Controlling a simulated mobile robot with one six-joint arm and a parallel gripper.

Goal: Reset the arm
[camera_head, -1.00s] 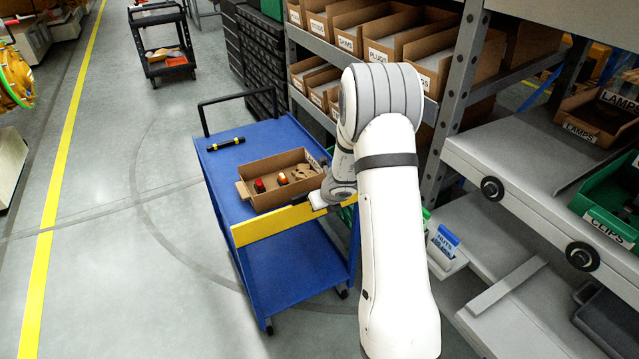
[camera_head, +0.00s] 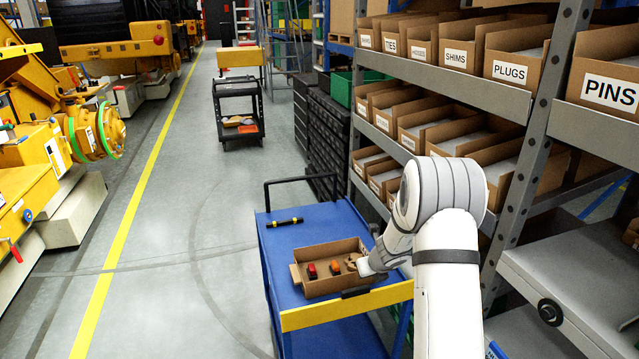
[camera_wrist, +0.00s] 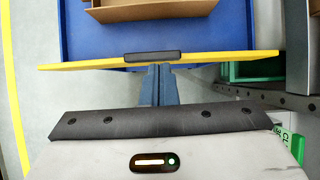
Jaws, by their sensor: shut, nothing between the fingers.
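My arm (camera_head: 447,270) reaches forward, bent at the elbow, with its wrist over the near right side of the blue cart (camera_head: 283,245). My gripper (camera_wrist: 160,72) is shut and empty in the wrist view. Its fingertips are close to the yellow front edge (camera_wrist: 90,66) of the cart, by a black bar (camera_wrist: 152,57) on that edge; I cannot tell if they touch. In the head view the fingers are not clearly visible.
An open cardboard box (camera_head: 322,290) with red and orange items sits on the cart, near a black-and-yellow rod (camera_head: 285,222). Shelving with labelled bins (camera_head: 510,62) stands close on the right. A black cart (camera_head: 238,130) stands farther back. The left aisle floor is clear.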

